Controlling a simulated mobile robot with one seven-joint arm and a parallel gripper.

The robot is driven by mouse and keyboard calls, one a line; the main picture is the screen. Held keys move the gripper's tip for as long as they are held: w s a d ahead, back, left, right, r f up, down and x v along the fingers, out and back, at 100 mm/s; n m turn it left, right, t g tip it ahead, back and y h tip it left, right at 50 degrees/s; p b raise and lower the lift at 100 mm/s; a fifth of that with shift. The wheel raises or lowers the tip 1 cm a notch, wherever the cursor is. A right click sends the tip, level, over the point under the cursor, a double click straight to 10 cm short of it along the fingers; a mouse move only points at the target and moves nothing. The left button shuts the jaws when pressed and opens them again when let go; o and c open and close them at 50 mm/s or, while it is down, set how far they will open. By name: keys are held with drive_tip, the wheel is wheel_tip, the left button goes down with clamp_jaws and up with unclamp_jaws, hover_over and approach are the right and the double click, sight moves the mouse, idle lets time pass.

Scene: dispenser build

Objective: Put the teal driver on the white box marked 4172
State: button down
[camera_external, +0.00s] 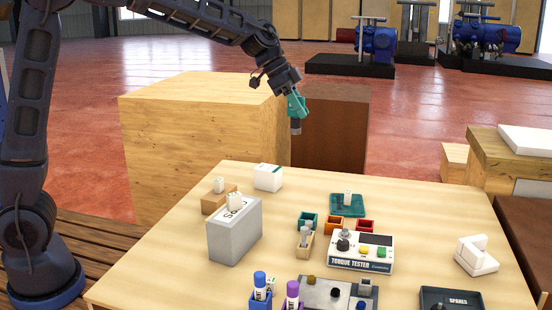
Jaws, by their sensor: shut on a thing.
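My gripper (291,91) is shut on the teal driver (297,107). It holds the driver in the air beyond the table's far edge, with the grey tip pointing down. A white box (266,180) with a small teal mark on its top stands at the far left of the table. It is below and to the left of the driver, clearly apart from it. No number can be read on this box, so I cannot tell whether it is the one marked 4172.
A grey box (234,240) with printed letters stands nearer on the table (400,205). A torque tester (360,252), small coloured bins (333,226), a teal pad (347,210) and a white block (477,258) stand around. Wooden crates (190,140) are behind the table.

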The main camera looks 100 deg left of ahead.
drive_tip(key=s+a+r, duration=0.4)
drive_tip(key=s+a, duration=0.7)
hover_over(271, 169)
wheel_tip(271, 169, down, 20)
drive_tip(key=shift+a+r, duration=0.1)
drive_tip(key=c, duration=1.3)
unclamp_jaws()
drive_tip(key=shift+c, duration=0.2)
